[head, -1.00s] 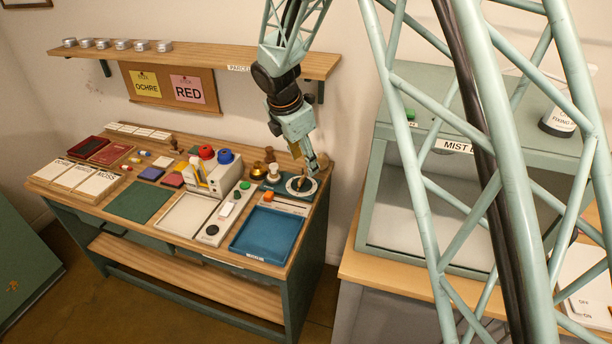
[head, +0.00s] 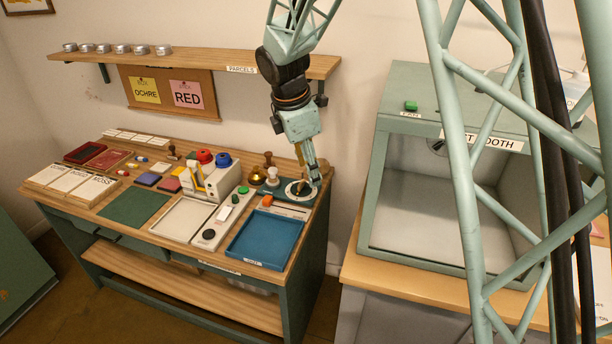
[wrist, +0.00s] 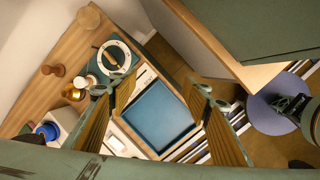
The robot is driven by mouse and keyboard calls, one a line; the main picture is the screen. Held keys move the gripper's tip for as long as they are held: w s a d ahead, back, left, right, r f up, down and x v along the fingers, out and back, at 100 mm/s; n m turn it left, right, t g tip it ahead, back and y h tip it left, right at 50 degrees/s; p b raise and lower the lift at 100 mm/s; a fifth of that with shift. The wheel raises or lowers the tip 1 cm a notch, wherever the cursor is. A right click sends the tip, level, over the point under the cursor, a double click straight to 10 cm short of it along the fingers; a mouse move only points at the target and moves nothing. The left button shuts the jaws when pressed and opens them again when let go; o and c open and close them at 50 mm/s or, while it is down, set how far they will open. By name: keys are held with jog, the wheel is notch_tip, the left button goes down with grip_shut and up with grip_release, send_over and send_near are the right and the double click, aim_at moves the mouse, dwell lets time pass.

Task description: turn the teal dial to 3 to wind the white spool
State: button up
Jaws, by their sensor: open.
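The dial (head: 292,190) is a pale ring with a wooden bar across it, on a dark teal plate at the table's back right corner. In the wrist view the dial (wrist: 113,57) lies up and left of my fingers; its marks are too small to read. A small white round piece, perhaps the white spool (head: 272,174), stands just left of the dial; it also shows in the wrist view (wrist: 92,79). My gripper (head: 315,180) points down by the dial's right side in the head view. Its jaws (wrist: 163,88) are apart with nothing between them. I cannot tell whether it touches the dial.
A blue tray (head: 265,238) lies in front of the dial. A brass piece (head: 257,175) and a wooden-knobbed stamp (head: 268,159) stand close on its left. The mist booth (head: 455,225) stands to the right. The parcels shelf (head: 200,63) is above the table.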

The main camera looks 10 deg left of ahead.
jog(key=shift+s+d+r+m+b, duration=0.1)
jog(key=shift+s+d+m+b, duration=0.25)
jog(key=shift+s, duration=0.25)
jog(key=shift+r, duration=0.1)
